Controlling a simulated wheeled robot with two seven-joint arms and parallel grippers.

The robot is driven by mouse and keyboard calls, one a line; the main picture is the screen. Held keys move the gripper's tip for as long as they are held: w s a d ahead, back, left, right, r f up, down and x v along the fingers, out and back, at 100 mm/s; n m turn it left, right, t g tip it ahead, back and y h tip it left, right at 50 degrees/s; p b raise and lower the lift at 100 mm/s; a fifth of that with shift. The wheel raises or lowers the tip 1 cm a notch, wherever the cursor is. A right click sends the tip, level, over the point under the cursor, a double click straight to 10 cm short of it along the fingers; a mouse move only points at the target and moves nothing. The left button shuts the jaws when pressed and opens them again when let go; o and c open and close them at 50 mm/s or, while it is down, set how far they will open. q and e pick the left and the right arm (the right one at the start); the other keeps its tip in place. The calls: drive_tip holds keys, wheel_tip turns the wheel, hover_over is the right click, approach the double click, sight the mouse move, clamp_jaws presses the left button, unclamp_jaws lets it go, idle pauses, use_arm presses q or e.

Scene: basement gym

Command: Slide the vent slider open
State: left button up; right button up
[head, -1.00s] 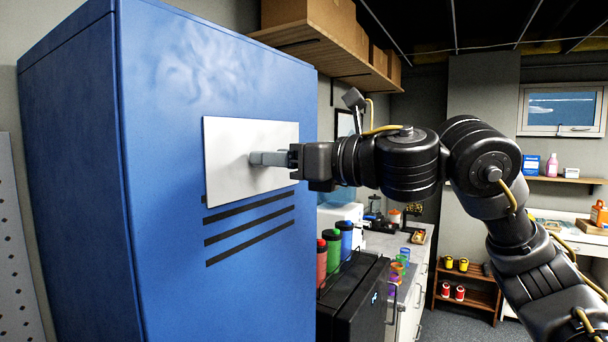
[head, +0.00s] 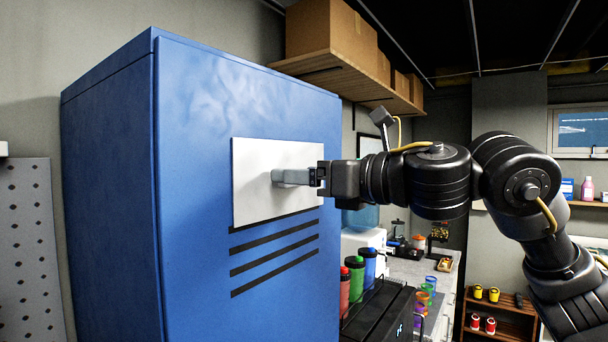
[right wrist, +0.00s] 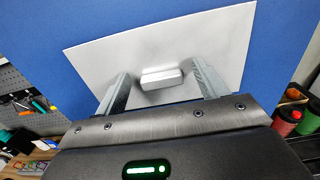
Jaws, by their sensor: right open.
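The vent slider is a white plate (head: 256,195) on the front of a tall blue locker (head: 105,190). It also shows in the right wrist view (right wrist: 200,45). Black vent slits (head: 275,258) lie bare below it, the top one right at the plate's lower edge. My right gripper (head: 290,178) is at the middle of the plate with its fingers open. In the right wrist view, a small pale handle (right wrist: 162,78) on the plate lies between the two spread fingers. I cannot tell whether either finger touches it. My left gripper is not in view.
Red, green and blue bottles (head: 356,278) stand on a black unit (head: 380,312) just right of the locker. A wooden shelf (head: 345,72) with cardboard boxes hangs above. A perforated panel (head: 25,250) is at the left.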

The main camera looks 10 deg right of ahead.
drive_tip(key=b+v, duration=0.5)
drive_tip(key=v, duration=0.5)
drive_tip(key=shift+s+d, duration=0.15)
drive_tip(key=shift+s, duration=0.05)
